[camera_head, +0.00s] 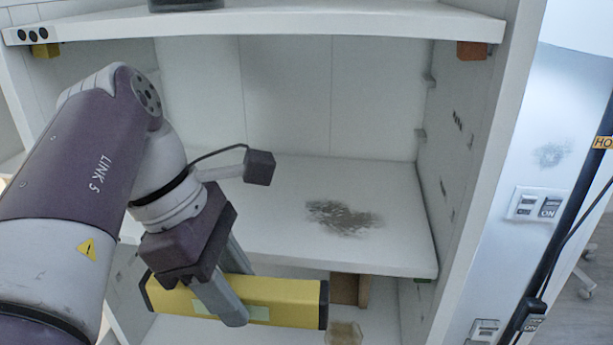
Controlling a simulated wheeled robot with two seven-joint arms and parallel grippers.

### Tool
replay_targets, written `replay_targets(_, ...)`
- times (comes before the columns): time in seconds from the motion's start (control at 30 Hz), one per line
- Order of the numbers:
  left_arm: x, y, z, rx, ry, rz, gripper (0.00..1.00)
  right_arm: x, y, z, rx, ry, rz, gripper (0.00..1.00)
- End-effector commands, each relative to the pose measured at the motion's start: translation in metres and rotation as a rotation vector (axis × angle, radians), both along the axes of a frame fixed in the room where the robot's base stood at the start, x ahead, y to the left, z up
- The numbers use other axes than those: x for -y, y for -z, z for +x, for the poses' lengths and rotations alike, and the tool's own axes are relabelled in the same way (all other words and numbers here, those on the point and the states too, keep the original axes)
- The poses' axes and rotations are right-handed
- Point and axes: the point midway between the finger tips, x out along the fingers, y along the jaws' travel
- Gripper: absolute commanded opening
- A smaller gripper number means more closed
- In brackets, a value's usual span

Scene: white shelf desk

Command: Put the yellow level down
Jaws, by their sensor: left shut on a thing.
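The yellow level (283,302) is a long yellow bar with dark end caps and a pale green patch near its middle. It lies roughly level across the lower middle of the head view. My left gripper (238,296) comes down from above and is shut on it, with the fingers across its left half. The level is in front of and below the front edge of the middle shelf (290,225). Whether its underside touches a surface below cannot be told. My right gripper is not in view.
The middle shelf is bare except for a dark stain (343,217). A brown block (350,290) stands behind the level, under the shelf. The upper shelf (300,20) overhangs above. The right side wall (470,190) bounds the space.

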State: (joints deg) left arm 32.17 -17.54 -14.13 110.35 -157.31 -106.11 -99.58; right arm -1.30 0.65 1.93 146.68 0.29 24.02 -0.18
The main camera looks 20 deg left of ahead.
Motion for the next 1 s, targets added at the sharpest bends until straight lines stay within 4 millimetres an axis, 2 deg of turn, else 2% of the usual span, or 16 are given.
replay_targets(0.07,0.001,0.000,0.000,-0.003,0.052,-0.001,0.03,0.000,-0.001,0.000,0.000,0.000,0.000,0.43)
replay_targets(0.13,-0.002,-0.001,0.014,-0.005,0.070,-0.002,0.03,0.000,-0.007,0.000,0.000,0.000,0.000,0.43)
replay_targets(0.23,-0.009,-0.003,0.047,-0.005,0.070,-0.003,0.03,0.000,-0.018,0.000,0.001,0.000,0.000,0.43)
replay_targets(0.3,-0.015,-0.001,0.071,-0.004,0.070,-0.001,0.03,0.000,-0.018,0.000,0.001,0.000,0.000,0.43)
replay_targets(0.5,-0.027,0.002,0.119,-0.002,0.066,-0.001,0.03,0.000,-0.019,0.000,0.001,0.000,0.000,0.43)
replay_targets(0.67,-0.031,0.001,0.136,-0.001,0.065,0.000,0.03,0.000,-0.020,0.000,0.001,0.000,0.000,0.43)
replay_targets(0.87,-0.040,0.003,0.173,-0.003,0.065,-0.001,0.03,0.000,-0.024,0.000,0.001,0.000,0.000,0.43)
replay_targets(0.9,-0.039,0.015,0.170,-0.002,0.064,-0.001,0.03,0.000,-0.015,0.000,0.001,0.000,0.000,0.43)
replay_targets(1.0,-0.039,0.019,0.169,-0.003,0.064,0.000,0.03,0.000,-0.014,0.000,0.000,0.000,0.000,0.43)
